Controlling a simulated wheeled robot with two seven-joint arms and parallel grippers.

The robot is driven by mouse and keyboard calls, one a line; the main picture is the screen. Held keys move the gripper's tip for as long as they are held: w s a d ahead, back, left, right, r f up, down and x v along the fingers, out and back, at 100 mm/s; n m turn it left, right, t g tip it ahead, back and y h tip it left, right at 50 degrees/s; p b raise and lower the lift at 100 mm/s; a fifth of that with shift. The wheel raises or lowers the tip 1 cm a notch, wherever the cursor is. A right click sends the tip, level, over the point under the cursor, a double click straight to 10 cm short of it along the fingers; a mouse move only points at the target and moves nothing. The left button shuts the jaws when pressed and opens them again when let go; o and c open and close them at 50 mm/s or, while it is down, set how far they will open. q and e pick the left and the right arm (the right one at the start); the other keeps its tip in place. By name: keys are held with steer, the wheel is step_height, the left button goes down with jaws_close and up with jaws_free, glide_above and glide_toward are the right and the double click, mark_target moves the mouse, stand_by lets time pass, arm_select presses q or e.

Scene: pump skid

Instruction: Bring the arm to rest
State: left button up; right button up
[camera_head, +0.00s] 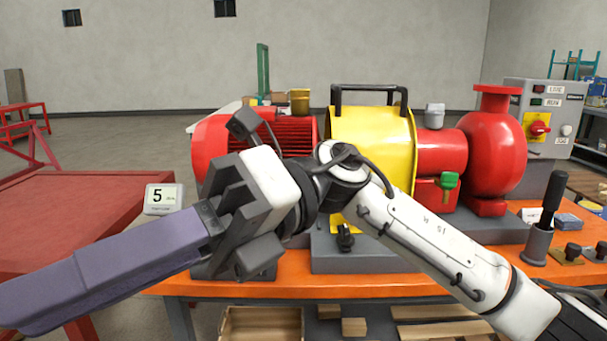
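My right arm reaches in from the lower right across the front of the pump skid. Its gripper (228,212) is left of the middle, in front of the red motor. Its dark fingers appear shut on the dark end of a long purple-grey bar (105,272). The bar is held in the air, slanting down to the left edge of the picture. The exact contact is partly hidden by the gripper. My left gripper is not in view.
Behind my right arm stand the red motor (204,148), yellow guard (375,128) and red pump (495,150) on an orange bench (400,286). A small display (163,198) reads 5. A red table (60,215) is at left. A grey control box (545,105) is at right.

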steer(key=w+d+m+t+y+p, duration=0.1)
steer(key=w+d+m+t+y, duration=0.3)
steer(key=w+m+t+y, duration=0.85)
steer(key=w+d+f+m+t+h+p, duration=0.1)
steer(key=w+d+f+m+t+h, duration=0.45)
steer(key=f+m+t, duration=0.6)
steer(key=w+d+f+m+t+h+p, duration=0.1)
steer(key=w+d+f+m+t+h, duration=0.4)
steer(key=m, duration=1.1)
steer(key=s+d+f+m+g+h, duration=0.1)
steer(key=s+d+f+m+h, duration=0.15)
steer(key=f, duration=0.55)
steer(key=s+d+f+m+g+h, duration=0.1)
steer(key=s+d+f+m+h, duration=0.2)
steer(key=f, duration=0.5)
steer(key=s+d+f+m+g+h, duration=0.1)
steer(key=d+f+m+h, duration=0.2)
steer(key=f, duration=0.5)
steer(key=s+d+f+m+g+h, duration=0.1)
steer(key=s+d+f+g+h, duration=0.1)
steer(key=s+f, duration=0.4)
steer(key=s+d+f+m+g+h+p, duration=0.1)
steer(key=s+d+f+g, duration=0.2)
steer(key=s+d+f, duration=0.2)
steer(key=s+f, duration=0.2)
steer(key=s, duration=0.2)
steer(key=shift+s+f+g+h, duration=0.25)
steer(key=shift+s+g+h, duration=0.05)
steer(key=shift+s+h, duration=0.05)
